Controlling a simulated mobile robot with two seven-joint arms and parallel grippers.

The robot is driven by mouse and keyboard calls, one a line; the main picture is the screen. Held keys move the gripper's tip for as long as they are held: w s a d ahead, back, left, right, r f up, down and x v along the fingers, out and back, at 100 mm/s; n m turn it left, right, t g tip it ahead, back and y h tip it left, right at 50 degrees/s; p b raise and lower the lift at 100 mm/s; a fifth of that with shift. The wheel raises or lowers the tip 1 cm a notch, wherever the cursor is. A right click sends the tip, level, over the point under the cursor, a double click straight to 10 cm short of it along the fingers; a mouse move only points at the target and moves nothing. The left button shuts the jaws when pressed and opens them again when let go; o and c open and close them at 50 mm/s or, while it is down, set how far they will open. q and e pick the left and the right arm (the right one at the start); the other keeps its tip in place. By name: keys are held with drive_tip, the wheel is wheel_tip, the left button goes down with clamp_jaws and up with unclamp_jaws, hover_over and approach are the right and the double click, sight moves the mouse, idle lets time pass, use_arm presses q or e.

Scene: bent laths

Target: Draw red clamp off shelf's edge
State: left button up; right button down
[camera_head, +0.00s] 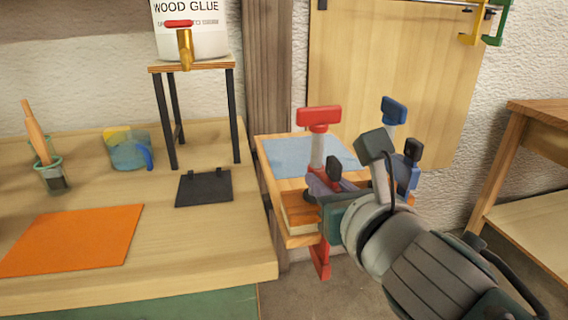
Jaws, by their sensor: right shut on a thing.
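The red clamp (319,117) stands upright at the front of the small wooden shelf (272,170). Its red handle and pale stem rise above the top, and its red lower end (320,262) hangs below the shelf's edge. My right gripper (325,184) reaches in from the lower right and is shut on the red clamp around its middle. The gripper hides that middle part, so I cannot tell whether the clamp still touches the edge. My left gripper is not in view.
A blue clamp (394,110) stands just right of the red one, partly behind my right wrist. A blue sheet (300,155) lies on the shelf. The workbench (190,245) at left holds an orange sheet (75,240) and a glue stand (205,66). A wooden table (530,190) stands at right.

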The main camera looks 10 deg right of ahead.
drive_tip(key=f+p+v, duration=0.2)
drive_tip(key=v, duration=0.7)
drive_tip(key=shift+s, duration=0.55)
idle(0.6)
drive_tip(key=shift+r, duration=0.2)
drive_tip(key=s+r+p, duration=0.3)
drive_tip(key=s+r, duration=0.1)
drive_tip(key=shift+d, duration=0.1)
idle(0.5)
